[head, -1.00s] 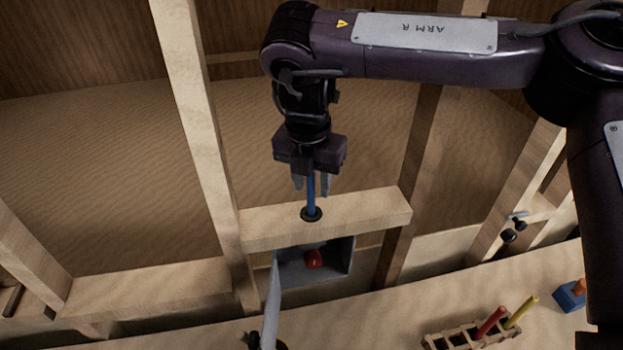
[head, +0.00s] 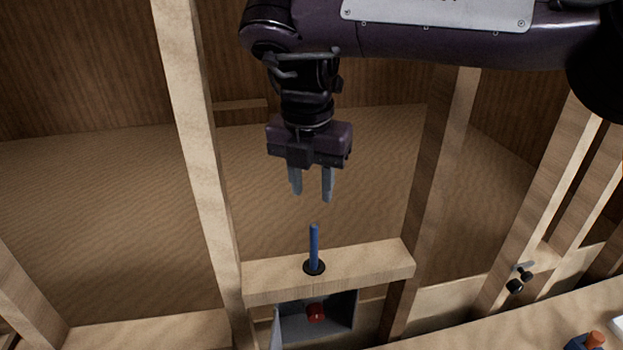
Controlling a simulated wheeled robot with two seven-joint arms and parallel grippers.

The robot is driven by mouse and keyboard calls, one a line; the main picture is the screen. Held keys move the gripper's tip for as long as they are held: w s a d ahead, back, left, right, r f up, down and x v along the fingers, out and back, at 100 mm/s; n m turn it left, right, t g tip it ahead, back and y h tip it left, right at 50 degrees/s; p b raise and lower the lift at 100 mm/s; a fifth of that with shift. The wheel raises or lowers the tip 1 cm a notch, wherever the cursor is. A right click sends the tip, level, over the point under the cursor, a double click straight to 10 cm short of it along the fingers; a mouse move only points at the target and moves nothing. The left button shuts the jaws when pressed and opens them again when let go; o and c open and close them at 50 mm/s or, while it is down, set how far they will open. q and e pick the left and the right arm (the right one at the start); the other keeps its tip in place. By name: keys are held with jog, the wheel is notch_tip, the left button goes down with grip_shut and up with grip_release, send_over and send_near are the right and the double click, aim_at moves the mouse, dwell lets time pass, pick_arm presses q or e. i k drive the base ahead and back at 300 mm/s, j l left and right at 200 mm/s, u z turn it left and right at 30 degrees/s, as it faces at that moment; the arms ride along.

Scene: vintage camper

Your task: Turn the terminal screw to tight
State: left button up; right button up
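My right gripper (head: 311,196) hangs in the upper middle of the head view. Its two fingers are apart with nothing between them. Below it, clear of the fingertips, a blue rod (head: 314,246) stands upright in a black ring (head: 314,268) on a wooden crosspiece (head: 385,259). Under the crosspiece is an open grey box (head: 343,318) with a red round part (head: 316,311) inside. I cannot make out a terminal screw for certain. My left gripper is not in view.
Wooden uprights stand left (head: 196,130) and right (head: 436,180) of the crosspiece. A wooden surface (head: 520,318) lies at lower right, with a blue block with an orange top (head: 586,342) at its edge. Small black fittings (head: 519,280) sit on the right framing.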

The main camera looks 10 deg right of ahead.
aim_at(314, 313)
jog(key=k, duration=1.5)
